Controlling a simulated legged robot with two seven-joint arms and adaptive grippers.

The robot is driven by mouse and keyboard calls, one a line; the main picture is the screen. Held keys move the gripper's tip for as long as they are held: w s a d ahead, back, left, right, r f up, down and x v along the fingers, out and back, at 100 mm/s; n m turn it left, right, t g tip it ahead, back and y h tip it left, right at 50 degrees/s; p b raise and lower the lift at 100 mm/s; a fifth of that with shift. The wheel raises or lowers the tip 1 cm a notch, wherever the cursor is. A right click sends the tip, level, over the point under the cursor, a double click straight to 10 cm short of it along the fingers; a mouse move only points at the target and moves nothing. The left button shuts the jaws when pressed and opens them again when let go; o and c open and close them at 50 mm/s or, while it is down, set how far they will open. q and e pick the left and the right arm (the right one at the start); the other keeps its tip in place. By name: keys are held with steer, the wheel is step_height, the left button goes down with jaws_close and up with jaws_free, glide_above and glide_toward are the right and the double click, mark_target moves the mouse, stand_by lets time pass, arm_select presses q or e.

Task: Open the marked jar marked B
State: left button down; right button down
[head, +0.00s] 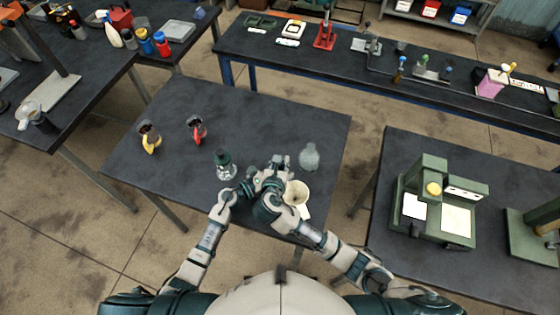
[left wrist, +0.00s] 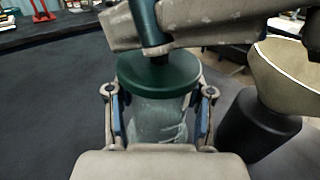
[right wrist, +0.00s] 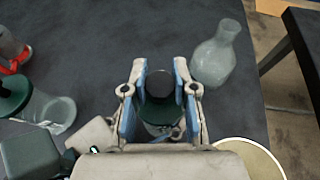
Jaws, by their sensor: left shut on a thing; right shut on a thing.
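A clear glass jar (left wrist: 158,118) with a dark green lid (left wrist: 158,76) stands upright between the two fingers of my left gripper (left wrist: 160,112), which is shut on its body. My right gripper (right wrist: 160,88) is above it, shut on the dark knob (right wrist: 159,82) of the lid. The lid sits on the jar's mouth. In the head view my left gripper (head: 250,189) and right gripper (head: 270,174) meet over the jar and mostly hide it. A second green-lidded jar (head: 226,166) stands to the left. I cannot read a letter on either jar.
A clear flask (head: 309,157) stands right of the grippers. A cream funnel (head: 297,192) on a dark holder is close beside them at the table's front. A yellow-marked bottle (head: 150,138) and a red-marked one (head: 196,130) stand back left. The table's back right is clear.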

arm_select(q)
steer(key=shift+s+f, duration=0.1)
arm_select(e)
steer(key=shift+r, duration=0.15)
steer(key=shift+r, duration=0.95)
steer(key=shift+r, duration=2.05)
arm_select(q)
steer(key=shift+c, duration=1.8)
jaws_free()
